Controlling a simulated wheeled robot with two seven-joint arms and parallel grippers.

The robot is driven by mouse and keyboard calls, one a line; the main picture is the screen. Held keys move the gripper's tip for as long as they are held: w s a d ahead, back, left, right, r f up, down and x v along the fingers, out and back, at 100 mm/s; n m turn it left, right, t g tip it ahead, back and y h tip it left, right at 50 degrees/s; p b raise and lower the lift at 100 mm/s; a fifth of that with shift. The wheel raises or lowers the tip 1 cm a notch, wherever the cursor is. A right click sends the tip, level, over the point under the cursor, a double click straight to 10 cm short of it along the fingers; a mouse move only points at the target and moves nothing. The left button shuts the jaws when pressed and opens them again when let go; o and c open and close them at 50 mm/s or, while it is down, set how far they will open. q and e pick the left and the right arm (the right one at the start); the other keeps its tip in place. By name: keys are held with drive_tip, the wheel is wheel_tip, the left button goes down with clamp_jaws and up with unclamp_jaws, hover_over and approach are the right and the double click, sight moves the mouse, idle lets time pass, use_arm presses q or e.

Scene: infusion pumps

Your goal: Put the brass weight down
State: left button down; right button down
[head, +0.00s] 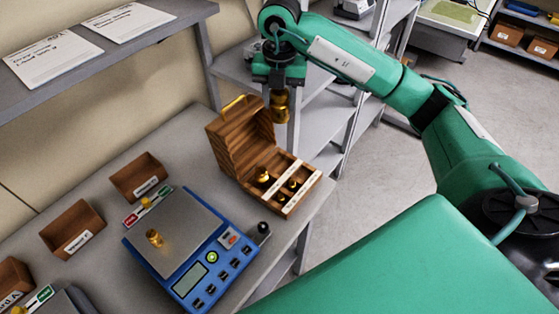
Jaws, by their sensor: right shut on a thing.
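My right gripper (280,88) is shut on a brass weight (280,106) and holds it up in the air, upright. It is above and a little right of an open wooden weight box (240,175). The box holds several smaller brass weights (262,175) in its slots, and its lid stands open at the back. Another brass weight (154,238) stands on the pan of a blue scale (190,250) to the left. My left gripper is not in view.
Small brown bins (138,180) stand along the wall behind the scale. A round black knob (263,229) is beside the scale's right corner. Grey shelves (325,105) stand behind the box. A wall shelf (110,55) holds printed papers. Bare table shows between the bins and the box.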

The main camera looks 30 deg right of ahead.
wheel_tip(320, 180, down, 19)
drive_tip(key=p, duration=0.4)
drive_tip(key=shift+r, duration=0.2)
drive_tip(key=shift+f, duration=0.25)
drive_tip(key=shift+f, duration=0.2)
drive_tip(key=c, duration=0.8)
unclamp_jaws()
drive_tip(key=shift+o, duration=0.2)
drive_tip(key=shift+a, duration=0.1)
